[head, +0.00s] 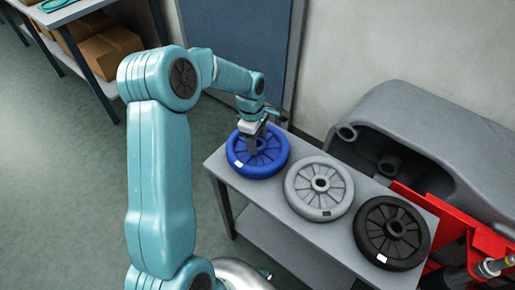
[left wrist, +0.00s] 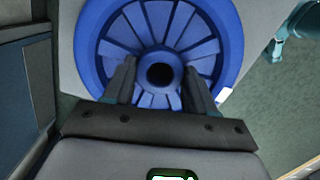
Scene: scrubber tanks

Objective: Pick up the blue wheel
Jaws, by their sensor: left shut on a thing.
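The blue wheel (head: 272,160) lies flat at the left end of a grey table, with a small white label on its rim. My left gripper (head: 254,146) reaches down onto the wheel's middle from above. In the left wrist view, the blue wheel (left wrist: 222,55) fills the upper middle, and the two dark fingers of my left gripper (left wrist: 160,82) stand on either side of its hub, shut on it. The wheel appears to rest on the table. My right gripper is not in view.
A grey wheel (head: 337,205) and a black wheel (head: 410,255) lie on the same grey table (head: 222,163), to the right of the blue one. A large grey tank (head: 425,125) and a red part (head: 455,225) stand behind. Shelves with boxes (head: 105,50) are at upper left.

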